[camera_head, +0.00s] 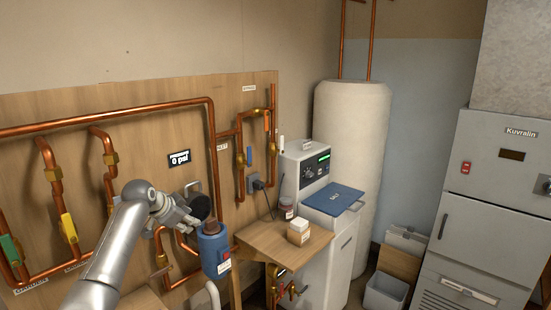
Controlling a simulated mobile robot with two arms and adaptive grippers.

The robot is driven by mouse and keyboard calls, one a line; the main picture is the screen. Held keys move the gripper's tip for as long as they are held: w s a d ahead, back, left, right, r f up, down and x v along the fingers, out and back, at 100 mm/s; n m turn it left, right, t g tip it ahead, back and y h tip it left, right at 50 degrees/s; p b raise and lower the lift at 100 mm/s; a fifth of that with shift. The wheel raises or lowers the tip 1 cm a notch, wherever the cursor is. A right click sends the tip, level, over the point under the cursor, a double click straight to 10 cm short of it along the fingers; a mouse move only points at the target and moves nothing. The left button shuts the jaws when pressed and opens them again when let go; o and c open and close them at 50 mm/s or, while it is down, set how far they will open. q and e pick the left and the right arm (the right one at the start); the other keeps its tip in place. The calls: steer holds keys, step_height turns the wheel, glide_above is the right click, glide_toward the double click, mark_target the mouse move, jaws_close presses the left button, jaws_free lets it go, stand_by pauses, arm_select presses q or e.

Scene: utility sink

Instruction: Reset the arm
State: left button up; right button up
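My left arm comes in from the lower left. Its gripper (187,212) is in front of the wooden pipe board, beside a dark round part (200,206) and just above left of a blue cylinder (213,252) on the copper pipes. The fingers are small and partly overlap the things behind them, so I cannot tell whether they are open or shut, or whether they touch the dark part. My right gripper is not clearly seen.
Copper pipes with yellow, green and blue valve handles cover the wooden board (140,90). A small wooden table (265,238) holds a white box (298,231) and a jar (286,208). A white machine (305,170), a tall tank (352,140) and a grey cabinet (485,210) stand rightward.

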arm_select(q)
steer(key=s+d+f+n+g, duration=0.1)
steer(key=s+d+f, duration=0.2)
steer(key=s+f, duration=0.85)
steer(key=s+d+f+n+g, duration=0.2)
steer(key=s+d+f, duration=0.1)
steer(key=s+f, duration=0.85)
steer(key=s+n+g+y, duration=0.2)
steer(key=s+n, duration=0.3)
steer(key=s, duration=2.6)
step_height(320, 180, down, 26)
steer(key=g+b, duration=0.1)
steer(key=s+a+f+g+b, duration=0.1)
steer(key=s+a+f, duration=0.2)
steer(key=s+f, duration=1.5)
steer(key=shift+s+f+g, duration=0.15)
steer(key=shift+f+g, duration=0.15)
steer(key=shift+f, duration=0.15)
arm_select(e)
steer(key=shift+s+f, duration=0.25)
steer(key=shift+f, duration=0.4)
steer(key=shift+s+f, duration=0.25)
steer(key=shift+f, duration=0.35)
